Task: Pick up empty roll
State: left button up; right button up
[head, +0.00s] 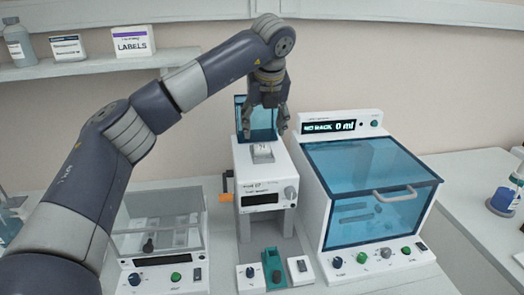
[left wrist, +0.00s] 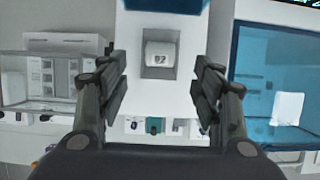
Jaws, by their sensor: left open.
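A small white roll (head: 262,149) with dark marking sits in the top slot of the white label machine (head: 262,180), below its raised blue lid (head: 262,113). In the left wrist view the roll (left wrist: 158,59) lies in a recess, and its mark looks like two digits. I cannot tell whether the roll is empty. My left gripper (head: 265,124) is above the machine, pointing down, open and empty. In the left wrist view its fingers (left wrist: 160,92) stand apart to either side of the roll's line, not touching it. My right gripper is not in view.
A white cabinet with a blue see-through door (head: 365,185) stands close on the right. A clear-lidded device (head: 160,225) stands on the left. A teal-and-white control unit (head: 273,268) is in front. A shelf (head: 100,68) holds a bottle and boxes.

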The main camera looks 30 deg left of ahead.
aim_at(262, 145)
pick_arm(q)
jog(key=shift+x, duration=1.05)
jog(key=p+x, duration=0.3)
jog(key=x, duration=0.1)
jog(key=shift+w+f, duration=0.1)
jog(key=shift+w+a+f+p, duration=0.2)
jog(key=shift+f+p, duration=0.1)
jog(key=shift+f, duration=0.2)
jog(key=c, duration=0.9)
